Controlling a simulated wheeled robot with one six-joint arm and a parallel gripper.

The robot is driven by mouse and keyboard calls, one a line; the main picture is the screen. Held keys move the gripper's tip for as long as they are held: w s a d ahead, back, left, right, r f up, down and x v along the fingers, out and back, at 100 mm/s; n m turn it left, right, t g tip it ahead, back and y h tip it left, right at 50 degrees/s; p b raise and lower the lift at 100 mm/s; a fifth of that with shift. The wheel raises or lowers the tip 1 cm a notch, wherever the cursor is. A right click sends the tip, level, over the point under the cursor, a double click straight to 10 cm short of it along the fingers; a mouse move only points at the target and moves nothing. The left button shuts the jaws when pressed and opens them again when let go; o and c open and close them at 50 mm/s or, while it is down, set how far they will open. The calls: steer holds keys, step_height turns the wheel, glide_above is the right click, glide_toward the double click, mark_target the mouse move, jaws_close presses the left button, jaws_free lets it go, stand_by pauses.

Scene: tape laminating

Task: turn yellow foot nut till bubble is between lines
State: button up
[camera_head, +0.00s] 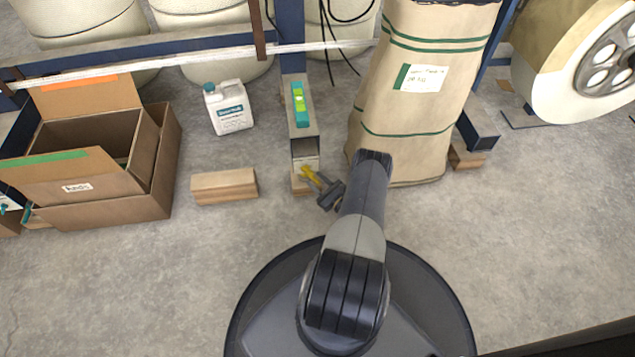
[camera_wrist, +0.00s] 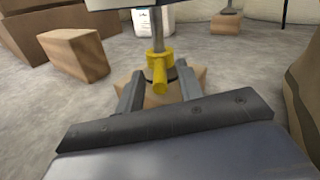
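The yellow foot nut (camera_wrist: 157,62) sits on a grey vertical rod in the wrist view, with a yellow stub pointing toward my gripper. It also shows at the near end of the steel beam in the head view (camera_head: 309,173). My gripper (camera_wrist: 160,83) is open, with one finger on each side of the yellow stub and gaps visible beside it. The gripper (camera_head: 324,186) is just right of and below the nut in the head view. A teal spirit level (camera_head: 299,111) with a yellow-green vial lies on the beam; its bubble is too small to read.
A wooden block (camera_wrist: 165,98) lies under the foot. Another wooden block (camera_head: 224,186) is on the floor to the left. A large paper sack (camera_head: 408,115) stands close on the right. A white jug (camera_head: 229,108) and an open cardboard box (camera_head: 150,177) stand left.

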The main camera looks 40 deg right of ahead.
steer(key=s, duration=1)
steer(key=shift+s+d, duration=0.2)
steer(key=shift+s, duration=0.2)
steer(key=w, duration=1.1)
steer(key=shift+a, duration=0.3)
steer(key=shift+a+m+h, duration=0.1)
steer(key=shift+m+h, duration=0.3)
steer(key=shift+h, duration=0.1)
steer(key=shift+s, duration=0.1)
